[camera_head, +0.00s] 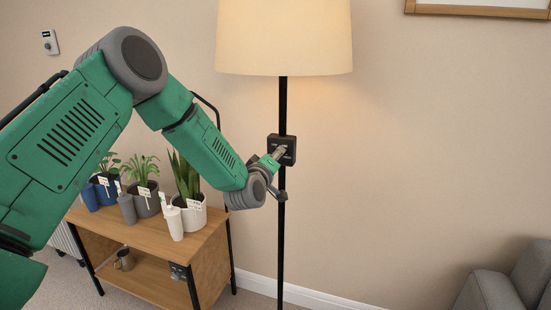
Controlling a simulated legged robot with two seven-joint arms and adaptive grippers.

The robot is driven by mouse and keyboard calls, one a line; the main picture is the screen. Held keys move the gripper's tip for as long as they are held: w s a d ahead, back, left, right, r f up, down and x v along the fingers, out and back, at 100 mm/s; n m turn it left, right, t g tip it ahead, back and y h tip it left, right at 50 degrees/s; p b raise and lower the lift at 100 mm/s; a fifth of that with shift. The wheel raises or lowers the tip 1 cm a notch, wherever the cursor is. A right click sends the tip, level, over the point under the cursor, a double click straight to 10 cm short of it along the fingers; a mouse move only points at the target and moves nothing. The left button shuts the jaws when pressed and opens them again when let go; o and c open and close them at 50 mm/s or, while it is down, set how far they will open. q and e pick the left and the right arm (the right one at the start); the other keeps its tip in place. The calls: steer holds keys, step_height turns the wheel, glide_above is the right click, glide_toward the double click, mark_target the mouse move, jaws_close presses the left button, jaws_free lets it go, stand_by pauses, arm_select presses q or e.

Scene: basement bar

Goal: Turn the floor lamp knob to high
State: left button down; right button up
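The floor lamp has a cream shade (284,38) on a thin black pole (281,245). The shade is lit, with a warm glow on the wall beside it. A dark square control box (290,142) with small pale markings sits on the pole below the shade. The markings are too small to read. My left gripper (279,160) is at the front of this box, at its lower left. The gripper covers the knob area, so the knob's setting and any contact with it are unclear. Its finger opening is also unclear. My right gripper is out of view.
A wooden shelf unit (205,238) stands left of the lamp, below my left arm. A grey sofa (490,292) is at lower right. The wall between is clear.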

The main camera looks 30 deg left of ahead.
arm_select(q)
steer(key=shift+s+d+f+m, duration=0.1)
steer(key=shift+f+m, duration=0.1)
steer(key=shift+m, duration=1.2)
steer(key=shift+d+f+m, duration=0.1)
steer(key=shift+f+m, duration=0.05)
steer(key=shift+m, duration=1.25)
steer(key=shift+s+f+m, duration=0.1)
steer(key=shift+f+m, duration=0.1)
steer(key=shift+m, duration=1.2)
steer(key=c, duration=1.2)
jaws_free()
steer(key=shift+w+a+r, duration=0.1)
steer(key=shift+w+r, duration=0.05)
steer(key=shift+r, duration=0.1)
steer(key=v, duration=1.2)
steer(key=shift+a, duration=0.1)
